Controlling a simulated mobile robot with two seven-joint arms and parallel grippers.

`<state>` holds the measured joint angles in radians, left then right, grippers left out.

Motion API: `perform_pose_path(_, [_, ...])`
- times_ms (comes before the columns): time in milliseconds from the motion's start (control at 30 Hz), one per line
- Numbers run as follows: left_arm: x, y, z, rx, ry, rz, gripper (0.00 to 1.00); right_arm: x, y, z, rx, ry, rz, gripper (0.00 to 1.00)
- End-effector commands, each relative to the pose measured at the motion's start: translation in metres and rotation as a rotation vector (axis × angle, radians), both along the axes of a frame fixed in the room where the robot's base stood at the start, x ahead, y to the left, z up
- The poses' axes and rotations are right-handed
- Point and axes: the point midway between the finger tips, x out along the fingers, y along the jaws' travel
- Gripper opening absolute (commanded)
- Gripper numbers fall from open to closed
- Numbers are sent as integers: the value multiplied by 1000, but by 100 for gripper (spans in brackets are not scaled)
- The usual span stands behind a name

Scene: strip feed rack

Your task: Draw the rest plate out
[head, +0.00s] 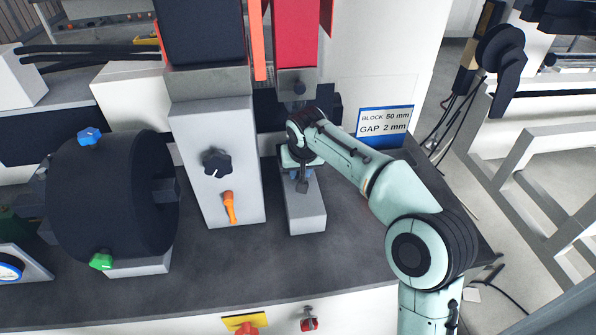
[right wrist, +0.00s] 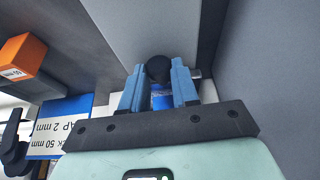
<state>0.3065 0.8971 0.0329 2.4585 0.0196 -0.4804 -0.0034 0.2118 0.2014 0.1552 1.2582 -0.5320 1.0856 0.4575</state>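My right gripper (head: 302,180) is over the far part of a low grey block (head: 306,216) on the dark bench top, below the red upright. In the right wrist view, the blue fingers of my right gripper (right wrist: 158,80) stand on either side of a round black knob (right wrist: 158,66) and appear to touch it. A blue patch and a metal pin show behind the fingers. I cannot tell for certain which part is the rest plate; the gripper hides the block's far end. My left gripper is not in view.
A taller grey block (head: 217,180) with a black star knob and an orange lever stands left of my right gripper. A big black drum (head: 112,205) is further left. A sign (head: 384,121) reads BLOCK 50 mm, GAP 2 mm.

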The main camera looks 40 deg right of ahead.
Motion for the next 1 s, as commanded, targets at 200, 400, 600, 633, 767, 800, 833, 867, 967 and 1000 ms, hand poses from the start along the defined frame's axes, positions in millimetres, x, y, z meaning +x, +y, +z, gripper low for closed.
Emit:
perform_pose_path(200, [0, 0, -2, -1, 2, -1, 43, -4, 2, -1, 1, 2, 1, 8])
perform_pose_path(400, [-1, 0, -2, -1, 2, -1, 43, -6, 3, -1, 0, 2, 0, 8])
perform_pose_path(600, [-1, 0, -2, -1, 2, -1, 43, -6, 3, -1, 1, 3, 0, 8])
perform_pose_path(633, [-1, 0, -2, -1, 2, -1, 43, -7, 4, -1, 0, 2, 0, 8])
perform_pose_path(767, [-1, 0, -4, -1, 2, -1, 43, -10, 5, -1, 1, 3, 0, 8])
perform_pose_path(800, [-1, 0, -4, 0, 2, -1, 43, -11, 6, -1, 1, 3, 0, 8])
perform_pose_path(833, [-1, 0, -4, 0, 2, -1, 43, -11, 6, -1, 1, 3, 0, 8])
perform_pose_path(867, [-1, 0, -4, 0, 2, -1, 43, -11, 6, -1, 1, 3, 0, 8])
perform_pose_path(967, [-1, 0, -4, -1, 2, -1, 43, -11, 6, -1, 1, 3, 0, 8])
perform_pose_path(1000, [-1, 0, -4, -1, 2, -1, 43, -11, 6, -1, 1, 3, 0, 8])
